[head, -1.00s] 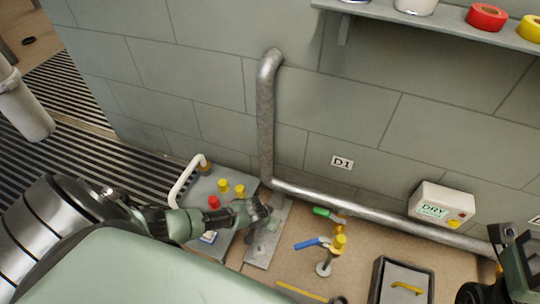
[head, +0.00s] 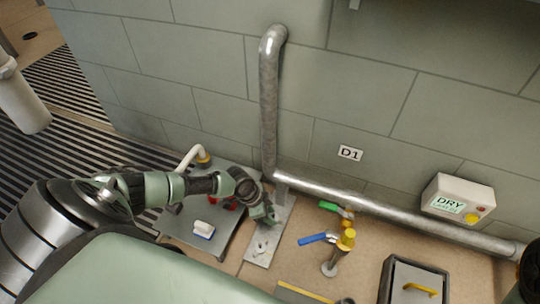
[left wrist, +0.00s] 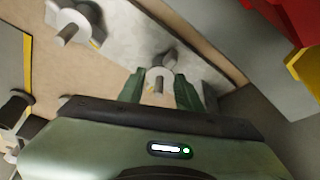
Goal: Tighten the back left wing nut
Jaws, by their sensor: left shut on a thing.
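My left gripper (head: 266,214) is low over the back part of a grey metal plate (head: 279,226) beside the pipe. In the left wrist view the two green fingers (left wrist: 160,91) stand on either side of a pale wing nut (left wrist: 158,74) with a short stud, and are shut on it. In the head view the gripper hides this nut. Another wing nut (head: 262,247) is on the front part of the plate; a pale nut with a stud also shows in the left wrist view (left wrist: 72,28). A dark part of my right arm shows at the right edge.
A metal pipe (head: 340,197) runs along the wall behind. A blue-handled valve (head: 318,239) stands to the right.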

